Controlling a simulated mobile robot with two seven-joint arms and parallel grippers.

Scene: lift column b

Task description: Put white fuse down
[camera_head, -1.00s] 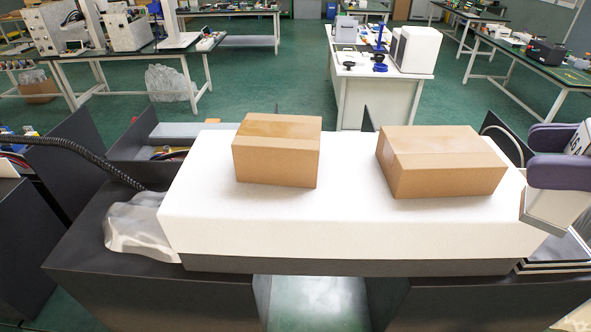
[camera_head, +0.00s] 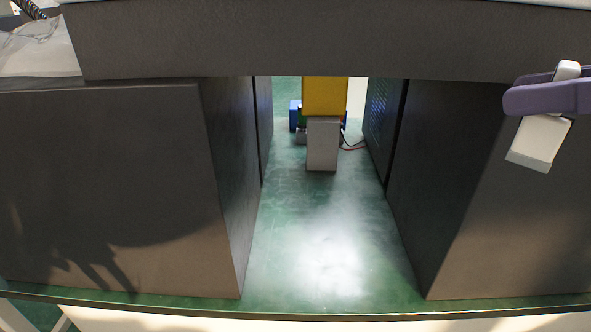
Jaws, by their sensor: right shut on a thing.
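The white fuse (camera_head: 538,142) is a pale block with a greyish lower end, at the right edge of the head view. My right gripper (camera_head: 528,90), with purple fingers, is shut on it. The fuse hangs tilted below the fingers, and a white part shows above them. It appears in front of the right dark cabinet, and I see no surface touching it from below. The fingers hide its middle. My left gripper is not in view.
A dark cabinet (camera_head: 110,190) stands at left and another (camera_head: 455,190) at right, bridged by a dark slab (camera_head: 300,40). Between them is a gap with a green tabletop (camera_head: 320,240), clear in front. A yellow box (camera_head: 325,96) and a grey block (camera_head: 322,145) stand at the back.

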